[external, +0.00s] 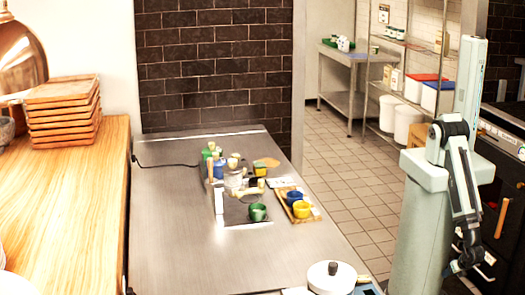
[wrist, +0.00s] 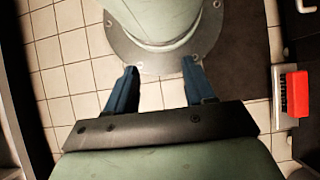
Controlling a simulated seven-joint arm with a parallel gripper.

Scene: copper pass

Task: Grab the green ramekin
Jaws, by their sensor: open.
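The green ramekin (external: 258,212) stands on a dark mat on the steel counter, near the mat's front right corner. My gripper (external: 464,268) hangs low beside my base at the right, well away from the ramekin and off the counter. In the wrist view my gripper (wrist: 160,78) shows two blue fingers spread apart with nothing between them, over the tiled floor and my base. The green ramekin is not in the wrist view.
A wooden tray (external: 312,217) beside the ramekin holds a yellow ramekin (external: 302,209) and a blue one (external: 294,196). Bottles and a metal container (external: 234,181) crowd behind. A white lidded pot (external: 332,279) stands at the counter's near end. The counter's left front is clear.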

